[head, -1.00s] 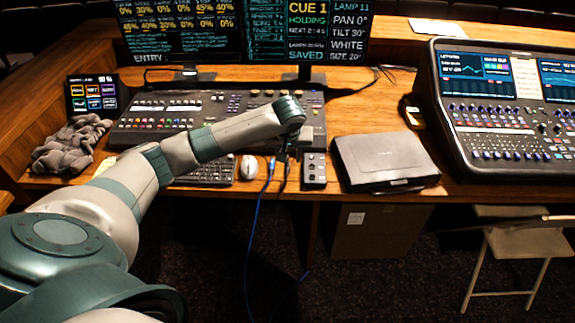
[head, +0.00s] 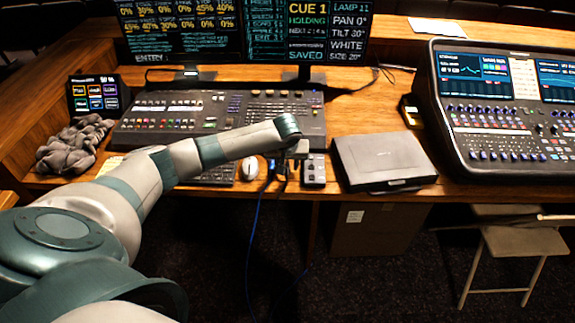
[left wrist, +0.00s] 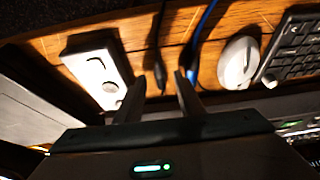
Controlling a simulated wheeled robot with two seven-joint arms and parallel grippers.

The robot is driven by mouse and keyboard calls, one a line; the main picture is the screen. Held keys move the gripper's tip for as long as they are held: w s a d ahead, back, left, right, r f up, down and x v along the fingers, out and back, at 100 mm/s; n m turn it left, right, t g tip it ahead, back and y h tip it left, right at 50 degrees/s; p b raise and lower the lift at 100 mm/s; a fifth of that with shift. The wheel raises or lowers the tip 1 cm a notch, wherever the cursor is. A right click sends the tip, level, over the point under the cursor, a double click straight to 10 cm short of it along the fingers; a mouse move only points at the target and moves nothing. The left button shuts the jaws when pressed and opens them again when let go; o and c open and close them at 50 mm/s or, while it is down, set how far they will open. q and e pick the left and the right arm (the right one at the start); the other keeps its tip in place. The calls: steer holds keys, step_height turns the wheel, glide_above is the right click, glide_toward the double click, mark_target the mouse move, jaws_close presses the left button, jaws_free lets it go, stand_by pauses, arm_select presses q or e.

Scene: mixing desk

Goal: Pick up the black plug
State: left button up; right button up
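The black plug (left wrist: 160,76) on a dark cable shows in the left wrist view, lying on the wooden desk near its front edge. My left gripper (left wrist: 161,84) is open, with one finger on each side of the plug in the picture. The plug appears beyond the fingertips, and I cannot tell whether they touch it. A blue cable (left wrist: 203,30) runs close by, its end partly hidden by the right-hand finger. In the head view my left gripper (head: 283,166) is low over the desk's front edge and largely hides the plug. My right gripper is out of view.
A small button box (head: 313,170) sits just right of the gripper, and a white mouse (head: 250,168) and keyboard (head: 215,174) sit left. A closed laptop-like case (head: 382,160) is farther right. A lighting console (head: 200,118) lies behind. The blue cable hangs off the edge.

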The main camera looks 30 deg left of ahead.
arm_select(q)
steer(key=shift+w+f, duration=0.15)
steer(key=shift+f, duration=0.35)
jaws_close()
stand_by(0.4)
